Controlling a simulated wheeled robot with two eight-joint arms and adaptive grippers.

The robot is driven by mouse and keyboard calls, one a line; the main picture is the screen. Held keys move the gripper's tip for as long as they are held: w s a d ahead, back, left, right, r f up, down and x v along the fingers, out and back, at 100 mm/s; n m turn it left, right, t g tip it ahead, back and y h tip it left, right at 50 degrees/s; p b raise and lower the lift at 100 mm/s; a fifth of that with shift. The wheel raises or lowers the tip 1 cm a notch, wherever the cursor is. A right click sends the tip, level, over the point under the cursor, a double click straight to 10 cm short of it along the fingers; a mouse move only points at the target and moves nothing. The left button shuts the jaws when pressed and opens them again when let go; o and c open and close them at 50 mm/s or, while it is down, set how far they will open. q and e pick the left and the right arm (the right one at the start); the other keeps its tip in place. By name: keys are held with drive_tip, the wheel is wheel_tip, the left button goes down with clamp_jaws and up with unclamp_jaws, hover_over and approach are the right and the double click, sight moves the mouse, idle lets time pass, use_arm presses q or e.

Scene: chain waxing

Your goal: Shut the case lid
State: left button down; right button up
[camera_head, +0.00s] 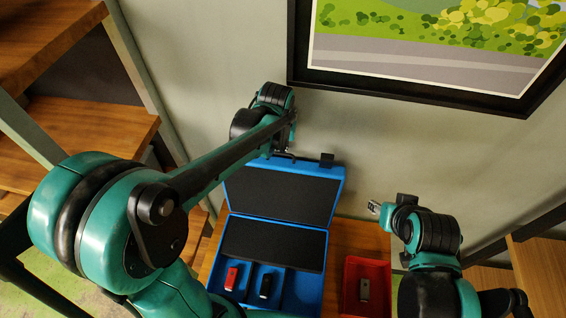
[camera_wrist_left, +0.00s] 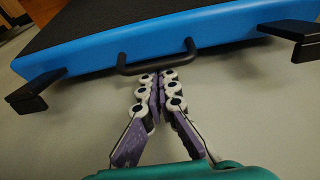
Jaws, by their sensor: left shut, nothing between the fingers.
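The blue case (camera_head: 302,291) lies open on the wooden table. Its lid (camera_head: 282,190), lined with black foam, is raised at the back near the wall. My left gripper (camera_head: 287,153) is at the lid's upper edge. In the left wrist view its fingers (camera_wrist_left: 157,80) are together and empty, with tips close to the lid's black handle (camera_wrist_left: 157,65); I cannot tell whether they touch it. Two black latches, one on the left (camera_wrist_left: 28,92) and one on the right (camera_wrist_left: 296,33), flank the handle. My right gripper (camera_head: 378,208) is right of the lid, apart from it; its finger opening is unclear.
A red block (camera_head: 231,278) and a black block (camera_head: 266,285) sit in the case's front compartments. A red tray (camera_head: 352,272) with a grey piece (camera_head: 364,289) stands right of the case. The wall and a picture frame (camera_head: 400,85) are behind; wooden shelves (camera_head: 85,125) stand left.

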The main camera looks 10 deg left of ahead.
use_arm(q)
drive_tip(key=shift+f+b, duration=0.35)
drive_tip(key=shift+f, duration=0.2)
drive_tip(key=shift+s, duration=0.1)
drive_tip(key=shift+s, duration=1.25)
drive_tip(key=s+p, duration=0.1)
drive_tip(key=s, duration=0.7)
drive_tip(key=shift+r+p, duration=0.1)
drive_tip(key=shift+p, duration=0.2)
